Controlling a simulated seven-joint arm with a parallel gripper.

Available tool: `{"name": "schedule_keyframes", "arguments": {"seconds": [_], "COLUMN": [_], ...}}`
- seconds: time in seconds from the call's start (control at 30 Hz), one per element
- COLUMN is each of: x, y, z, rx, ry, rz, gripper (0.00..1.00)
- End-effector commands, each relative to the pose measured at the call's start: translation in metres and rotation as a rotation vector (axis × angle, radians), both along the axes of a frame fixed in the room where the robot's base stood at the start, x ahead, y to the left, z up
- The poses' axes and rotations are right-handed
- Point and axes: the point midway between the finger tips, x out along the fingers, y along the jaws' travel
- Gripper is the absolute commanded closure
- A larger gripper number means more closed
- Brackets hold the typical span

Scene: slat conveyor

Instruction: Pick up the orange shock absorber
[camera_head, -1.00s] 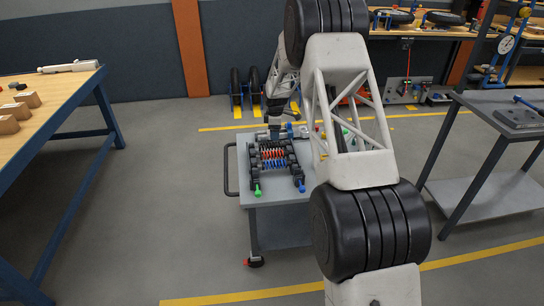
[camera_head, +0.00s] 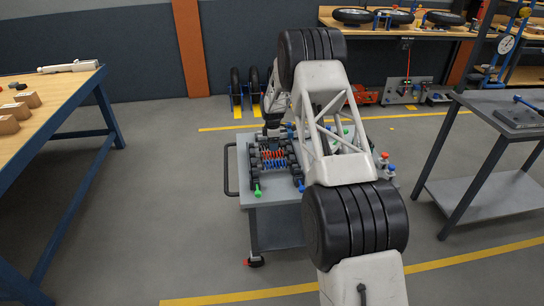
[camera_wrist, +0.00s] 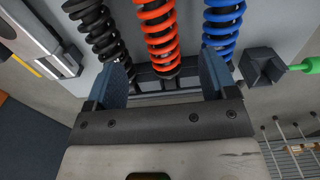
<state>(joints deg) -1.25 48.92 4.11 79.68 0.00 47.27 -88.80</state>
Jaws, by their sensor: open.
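The orange shock absorber (camera_wrist: 161,32) stands out in the wrist view as a thick orange coil on a dark core, between a black one (camera_wrist: 95,24) and a blue one (camera_wrist: 222,26). My gripper (camera_wrist: 162,80) is open and empty, with its two blue-grey fingers on either side of the orange coil's near end. The fingers overlap the near ends of the black and blue coils in the picture; I cannot tell whether they touch. In the head view my gripper (camera_head: 272,134) is above the far side of the rack of coloured coils (camera_head: 271,158).
The rack sits on a grey cart (camera_head: 278,195) with a dark push handle at left. A green-handled item (camera_wrist: 304,66) and a dark block (camera_wrist: 262,66) lie right of the blue coil. A wooden workbench (camera_head: 55,95) stands left; a grey table (camera_head: 485,118) stands right.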

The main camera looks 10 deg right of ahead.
Motion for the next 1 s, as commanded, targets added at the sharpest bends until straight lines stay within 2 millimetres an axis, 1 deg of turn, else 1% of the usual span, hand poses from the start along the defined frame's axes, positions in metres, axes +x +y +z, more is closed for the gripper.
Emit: {"name": "schedule_keyframes", "arguments": {"seconds": [0.23,0.33,0.73,0.87,1.0], "x": [0.000,0.000,-0.001,-0.001,-0.001], "y": [0.000,0.000,0.000,0.001,0.002], "z": [-0.020,-0.023,-0.026,-0.033,-0.046], "rx": [0.000,0.000,0.000,0.000,0.000], "ry": [0.001,0.001,0.001,0.002,0.001], "rz": [0.000,0.000,0.000,0.000,0.000], "gripper": [0.22,0.22,0.22,0.22,0.22]}}
